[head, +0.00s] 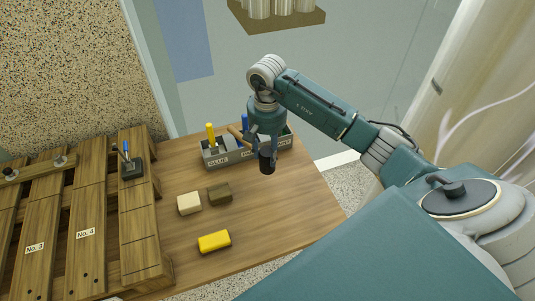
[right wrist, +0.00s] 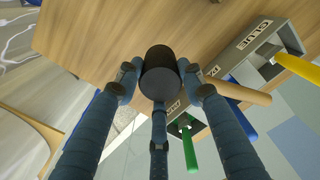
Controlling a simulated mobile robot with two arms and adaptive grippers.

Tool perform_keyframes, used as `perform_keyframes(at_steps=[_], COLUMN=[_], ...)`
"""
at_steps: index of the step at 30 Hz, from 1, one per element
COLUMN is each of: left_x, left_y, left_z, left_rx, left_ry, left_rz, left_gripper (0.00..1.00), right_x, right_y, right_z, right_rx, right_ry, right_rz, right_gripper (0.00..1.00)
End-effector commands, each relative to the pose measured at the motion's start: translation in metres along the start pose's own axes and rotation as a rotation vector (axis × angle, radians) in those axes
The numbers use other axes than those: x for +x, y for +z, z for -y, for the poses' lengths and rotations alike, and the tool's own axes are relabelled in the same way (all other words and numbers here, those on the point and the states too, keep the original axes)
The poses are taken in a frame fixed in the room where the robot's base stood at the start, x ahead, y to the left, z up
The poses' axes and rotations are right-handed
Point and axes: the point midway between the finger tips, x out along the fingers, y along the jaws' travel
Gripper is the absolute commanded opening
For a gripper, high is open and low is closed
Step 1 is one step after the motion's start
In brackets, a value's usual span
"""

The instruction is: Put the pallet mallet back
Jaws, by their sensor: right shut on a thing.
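The pallet mallet has a black cylindrical head (head: 267,164) and a pale wooden handle (head: 236,132). My right gripper (head: 266,143) is shut on the mallet and holds it above the front wall of the grey labelled tool holder (head: 226,157). In the right wrist view, the black head (right wrist: 161,72) sits between the fingers, and the handle (right wrist: 240,92) sticks out to the right, over the holder. The holder carries a yellow-handled tool (head: 211,135) and a blue-handled one (head: 245,122); a green handle (right wrist: 188,145) shows in the right wrist view. My left gripper is not in view.
The table's right side is clear.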

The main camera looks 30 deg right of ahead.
Motion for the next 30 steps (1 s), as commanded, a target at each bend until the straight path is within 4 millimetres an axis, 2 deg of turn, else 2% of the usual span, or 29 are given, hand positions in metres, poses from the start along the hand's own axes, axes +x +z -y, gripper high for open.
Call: perform_keyframes(at_steps=[4, 27, 28, 30], left_x=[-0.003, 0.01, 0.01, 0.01], left_y=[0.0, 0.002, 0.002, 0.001], left_z=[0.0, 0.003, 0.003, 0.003], left_rx=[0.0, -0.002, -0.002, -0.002], left_ry=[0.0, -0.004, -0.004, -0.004], left_rz=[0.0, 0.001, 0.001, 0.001], left_gripper=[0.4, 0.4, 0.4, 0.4], right_x=[0.017, 0.029, 0.03, 0.03], right_y=[0.0, 0.0, 0.0, 0.0], right_z=[0.0, 0.0, 0.0, 0.0], right_rx=[0.0, 0.0, 0.0, 0.0], right_ry=[-0.001, -0.001, 0.0, 0.0], right_rz=[0.0, -0.002, -0.001, -0.001], right_gripper=[0.0, 0.0, 0.44, 0.57])
